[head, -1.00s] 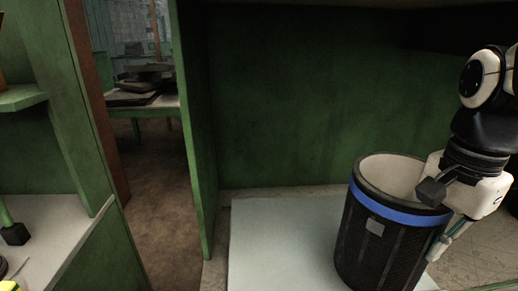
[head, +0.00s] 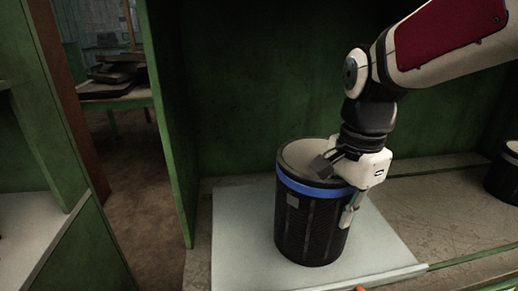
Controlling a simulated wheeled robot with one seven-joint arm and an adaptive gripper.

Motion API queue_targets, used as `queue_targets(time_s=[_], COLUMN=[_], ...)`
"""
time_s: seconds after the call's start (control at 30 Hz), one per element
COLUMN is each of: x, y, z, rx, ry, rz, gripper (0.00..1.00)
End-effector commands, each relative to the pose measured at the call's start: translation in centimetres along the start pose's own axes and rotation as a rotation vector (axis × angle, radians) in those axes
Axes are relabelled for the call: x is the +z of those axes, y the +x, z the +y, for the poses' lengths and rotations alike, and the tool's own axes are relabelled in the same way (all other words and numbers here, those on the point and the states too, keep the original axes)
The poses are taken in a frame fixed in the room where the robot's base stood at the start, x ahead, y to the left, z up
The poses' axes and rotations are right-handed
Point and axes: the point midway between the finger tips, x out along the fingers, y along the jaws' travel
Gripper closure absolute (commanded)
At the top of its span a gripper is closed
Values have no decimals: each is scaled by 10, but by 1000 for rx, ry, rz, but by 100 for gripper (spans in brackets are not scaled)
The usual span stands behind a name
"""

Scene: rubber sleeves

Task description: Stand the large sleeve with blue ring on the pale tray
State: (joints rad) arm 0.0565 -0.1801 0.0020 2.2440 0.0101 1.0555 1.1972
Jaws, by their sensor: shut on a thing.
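The large sleeve with the blue ring (head: 303,225) is a black ribbed cylinder with a pale inside and a blue band below its rim. It is upright over the pale tray (head: 238,258), near the tray's middle. Its base appears at the tray's surface, but I cannot tell whether it touches. My gripper (head: 336,187) is at the sleeve's right side, shut on its wall, with one finger over the rim inside and the other outside. The sleeve hides part of the tray.
Another dark cylinder (head: 504,172) stands at the right edge, partly cut off. A green wall panel (head: 166,120) rises left of the tray, and a green back wall stands behind. The shelf right of the tray has bare room. A green table with dark items (head: 117,85) is in the far left background.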

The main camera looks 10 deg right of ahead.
Motion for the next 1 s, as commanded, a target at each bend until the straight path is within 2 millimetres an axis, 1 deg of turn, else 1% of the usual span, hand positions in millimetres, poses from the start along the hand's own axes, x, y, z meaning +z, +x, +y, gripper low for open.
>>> queue_targets(time_s=[0.07, 0.27, 0.43, 0.47, 0.5, 0.53, 0.83, 0.93, 1.0], x=[0, 0, 0, 0, 0, 0, 0, 0, -1], y=[4, 3, 6, 7, 7, 7, 6, -1, -11], z=[0, 0, 0, 0, 0, 0, 0, 0, 0], rx=[-3, -4, -4, -1, -1, 0, 0, -2, -4], ry=[0, 0, 0, 0, 0, 0, 0, 0, 0], rz=[1, 1, 1, 0, 0, 0, 0, 1, 1], gripper=[100, 100, 100, 87, 78, 74, 74, 74, 74])
